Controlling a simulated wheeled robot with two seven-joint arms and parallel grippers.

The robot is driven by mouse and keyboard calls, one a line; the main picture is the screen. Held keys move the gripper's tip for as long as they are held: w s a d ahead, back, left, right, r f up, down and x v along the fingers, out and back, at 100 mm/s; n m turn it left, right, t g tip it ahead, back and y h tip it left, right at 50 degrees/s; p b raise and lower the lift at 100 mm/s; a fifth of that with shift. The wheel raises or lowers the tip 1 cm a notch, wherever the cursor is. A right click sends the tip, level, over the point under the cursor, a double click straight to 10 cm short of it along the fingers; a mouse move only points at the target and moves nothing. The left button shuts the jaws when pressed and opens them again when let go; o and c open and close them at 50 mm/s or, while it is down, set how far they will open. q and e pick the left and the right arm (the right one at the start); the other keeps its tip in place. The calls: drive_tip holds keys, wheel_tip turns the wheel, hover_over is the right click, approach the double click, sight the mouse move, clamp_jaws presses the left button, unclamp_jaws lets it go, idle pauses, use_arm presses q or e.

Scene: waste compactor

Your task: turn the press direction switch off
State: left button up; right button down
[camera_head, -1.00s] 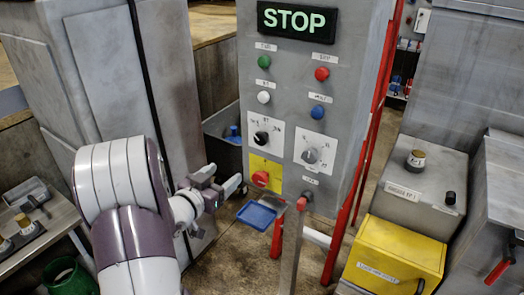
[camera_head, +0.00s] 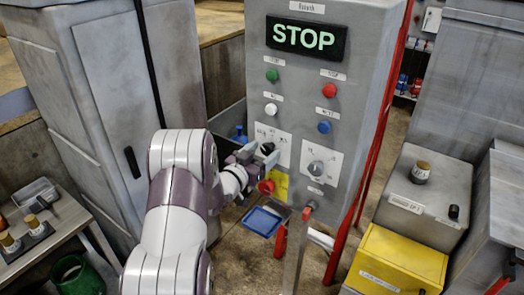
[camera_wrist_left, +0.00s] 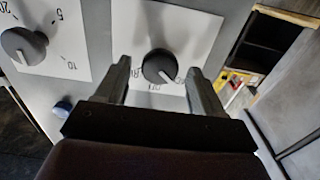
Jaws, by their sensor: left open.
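A black rotary knob (camera_head: 267,148) sits on a white plate on the left of the grey control panel. It looks like the press direction switch, but its lettering is too small to read. In the left wrist view the knob (camera_wrist_left: 158,66) lies between my left fingers, its pointer line slanting down to the right. My left gripper (camera_head: 262,154) is open at the panel, one finger on each side of the knob, with gaps visible on both sides. It partly covers the plate. My right gripper is out of view.
A grey dial (camera_head: 316,168) is on the plate to the right. A red mushroom button (camera_head: 266,187) on a yellow patch is close below my gripper. Push buttons and a lit STOP display (camera_head: 306,37) are above. A blue tray (camera_head: 262,221) is below.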

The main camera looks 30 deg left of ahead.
use_arm(q)
drive_tip(key=shift+s, duration=0.1)
drive_tip(key=shift+d, duration=0.1)
drive_tip(key=c, duration=1)
drive_tip(key=shift+f+m+b, duration=0.2)
drive_tip(key=shift+m+b, duration=0.2)
drive_tip(key=shift+b, duration=0.4)
drive_tip(key=m+b, duration=0.7)
drive_tip(key=b, duration=0.5)
drive_tip(key=shift+d+f+m, duration=0.1)
drive_tip(key=shift+f+m, duration=0.05)
drive_tip(key=shift+m, duration=0.15)
drive_tip(key=shift+r+m+b, duration=0.2)
drive_tip(key=shift+m+b, duration=0.6)
drive_tip(key=shift+b, duration=0.25)
drive_tip(key=o, duration=1)
